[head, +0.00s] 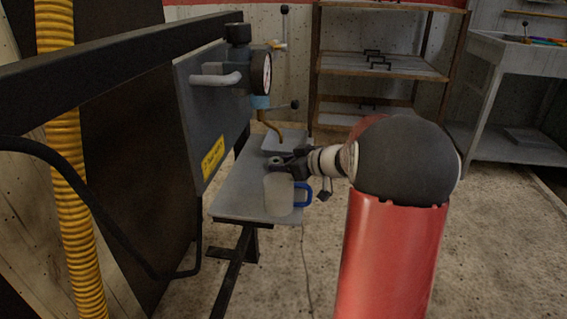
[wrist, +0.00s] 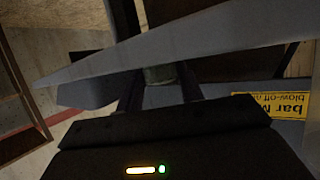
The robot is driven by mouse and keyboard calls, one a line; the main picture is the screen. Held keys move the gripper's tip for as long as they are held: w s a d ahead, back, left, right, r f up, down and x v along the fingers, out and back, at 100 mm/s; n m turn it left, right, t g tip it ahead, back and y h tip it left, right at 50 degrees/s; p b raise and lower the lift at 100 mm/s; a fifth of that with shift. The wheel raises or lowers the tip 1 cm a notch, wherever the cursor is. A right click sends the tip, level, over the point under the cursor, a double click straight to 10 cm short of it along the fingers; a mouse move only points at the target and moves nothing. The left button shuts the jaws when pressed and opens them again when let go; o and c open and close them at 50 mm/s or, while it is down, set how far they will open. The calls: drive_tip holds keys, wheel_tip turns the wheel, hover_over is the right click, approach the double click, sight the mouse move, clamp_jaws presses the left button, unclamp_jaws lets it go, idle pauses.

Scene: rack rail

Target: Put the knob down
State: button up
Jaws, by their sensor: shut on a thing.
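My gripper (head: 284,164) is over the small grey bench (head: 240,198), just above a pale jug, in the head view. In the wrist view my gripper (wrist: 160,88) shows two dark fingers, shut on a small grey-olive thing between them, which I take to be the knob (wrist: 160,75). Most of the knob is hidden by the fingers and a pale grey edge crossing in front. In the head view I cannot make the knob out apart from the dark fingers.
The jug (head: 278,196) with a blue handle stands on the bench below my gripper. A grey panel (head: 212,120) with a gauge (head: 266,73) and a yellow label (head: 212,158) rises at left. A bent brown pipe (head: 272,128) hangs behind. Shelves (head: 375,66) stand farther back.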

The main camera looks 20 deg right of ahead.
drive_tip(key=shift+f+b, duration=0.2)
drive_tip(key=shift+b, duration=0.2)
drive_tip(key=o, duration=0.8)
drive_tip(key=shift+r, duration=0.2)
